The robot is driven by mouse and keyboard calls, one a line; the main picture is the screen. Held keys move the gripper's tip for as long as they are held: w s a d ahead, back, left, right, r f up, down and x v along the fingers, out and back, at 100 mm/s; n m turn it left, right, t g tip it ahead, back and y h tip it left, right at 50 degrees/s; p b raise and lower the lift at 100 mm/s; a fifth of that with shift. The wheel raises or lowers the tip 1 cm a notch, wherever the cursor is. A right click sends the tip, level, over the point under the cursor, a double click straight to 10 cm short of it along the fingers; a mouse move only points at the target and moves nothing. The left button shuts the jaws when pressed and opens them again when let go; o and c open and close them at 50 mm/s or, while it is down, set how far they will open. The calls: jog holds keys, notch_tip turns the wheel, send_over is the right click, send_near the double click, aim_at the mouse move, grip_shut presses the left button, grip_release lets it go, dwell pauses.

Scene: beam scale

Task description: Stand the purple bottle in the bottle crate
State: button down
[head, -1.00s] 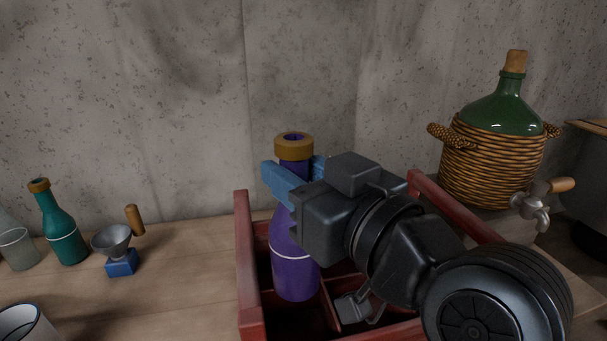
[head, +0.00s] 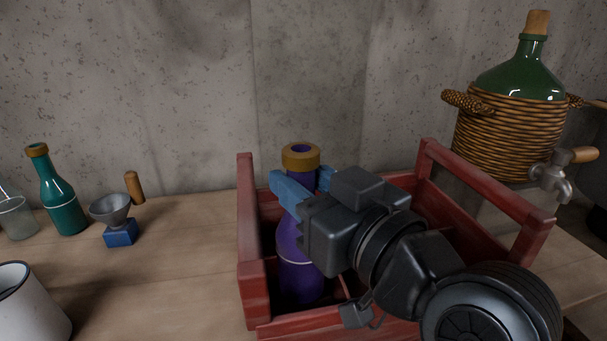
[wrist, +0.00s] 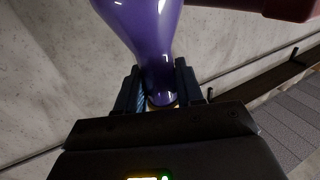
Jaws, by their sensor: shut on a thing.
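The purple bottle (head: 298,268) stands about upright inside the red bottle crate (head: 250,236), in a compartment at its left side. It has a tan ring at its mouth and a pale line around its body. Its base is hidden by the crate's front wall and my arm, so I cannot tell whether it touches the crate floor. My gripper (head: 304,187) is shut on the bottle's neck, with blue fingers just below the ring. In the wrist view the purple bottle (wrist: 150,40) shows between the fingers (wrist: 160,88).
A teal bottle (head: 61,203), a small blue-based metal cup (head: 119,230) and a white mug (head: 30,305) stand on the table at left. A wicker-wrapped green demijohn (head: 510,130) with a tap (head: 550,178) stands behind at right. A concrete wall closes the back.

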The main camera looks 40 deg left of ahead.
notch_tip(320, 180, down, 6)
jog(key=b, duration=0.5)
jog(key=shift+f, duration=0.2)
jog(key=shift+f+b, duration=0.45)
jog(key=shift+f, duration=0.1)
jog(key=c, duration=0.6)
grip_release()
jog(key=shift+c, duration=0.2)
jog(key=v, duration=0.7)
jog(key=shift+d+b, duration=0.35)
jog(key=shift+b, duration=0.05)
jog(key=shift+s, duration=0.1)
